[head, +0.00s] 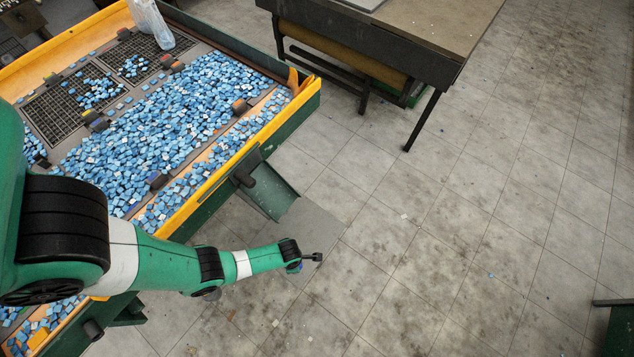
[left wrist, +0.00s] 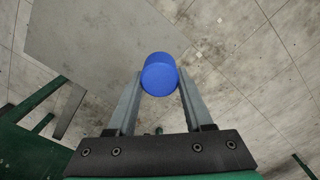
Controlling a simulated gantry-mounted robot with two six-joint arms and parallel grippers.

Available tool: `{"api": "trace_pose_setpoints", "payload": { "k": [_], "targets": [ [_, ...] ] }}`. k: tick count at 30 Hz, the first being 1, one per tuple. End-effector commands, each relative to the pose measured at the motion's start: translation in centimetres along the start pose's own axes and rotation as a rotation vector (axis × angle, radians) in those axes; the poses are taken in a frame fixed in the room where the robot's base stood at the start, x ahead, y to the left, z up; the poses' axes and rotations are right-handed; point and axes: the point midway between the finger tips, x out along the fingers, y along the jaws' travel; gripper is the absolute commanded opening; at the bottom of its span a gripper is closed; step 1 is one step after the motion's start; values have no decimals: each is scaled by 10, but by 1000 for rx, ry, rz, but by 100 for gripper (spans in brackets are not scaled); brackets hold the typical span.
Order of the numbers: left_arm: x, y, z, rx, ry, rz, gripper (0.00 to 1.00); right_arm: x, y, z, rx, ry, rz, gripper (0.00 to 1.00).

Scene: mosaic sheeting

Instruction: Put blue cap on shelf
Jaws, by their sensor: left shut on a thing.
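The blue cap (left wrist: 159,72) is a plain, round, bright blue piece. In the left wrist view it sits between the tips of the two grey fingers of my left gripper (left wrist: 160,84), which is shut on it. The cap is held over the grey floor. No shelf can be made out clearly. My right gripper is not in view.
A yellow-edged sorting table (head: 247,131) covered with blue mosaic tiles stands at the left. A clear plastic bag (head: 152,24) lies at its back. A dark-legged workbench (head: 433,38) stands at the top. The tiled floor (head: 470,210) at the right is mostly clear.

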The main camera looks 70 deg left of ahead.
Motion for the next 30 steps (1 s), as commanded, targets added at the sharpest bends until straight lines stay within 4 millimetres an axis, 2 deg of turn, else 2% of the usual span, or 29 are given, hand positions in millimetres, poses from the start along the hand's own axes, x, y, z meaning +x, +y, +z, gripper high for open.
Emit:
{"api": "trace_pose_setpoints", "payload": {
  "k": [1, 3, 8, 11, 14, 21, 25, 30],
  "targets": [
    [12, -5, -6, 17, 4, -1, 0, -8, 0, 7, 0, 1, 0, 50],
    [17, -9, -9, 34, 2, 0, 0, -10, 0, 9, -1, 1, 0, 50],
    [17, -11, -8, 46, -1, 2, 0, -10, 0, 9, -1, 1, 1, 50],
    [22, -4, -4, 42, -1, 2, 0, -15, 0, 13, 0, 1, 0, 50],
    [35, 14, 6, 37, -1, 2, 0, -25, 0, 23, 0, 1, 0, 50],
    [72, 74, 40, 38, -3, 3, 0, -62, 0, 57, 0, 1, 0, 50],
    [101, 91, 49, 43, -1, 2, 0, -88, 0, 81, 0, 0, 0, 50],
    [110, 103, 56, 45, -1, 2, 0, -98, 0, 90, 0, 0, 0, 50]
  ]
}}
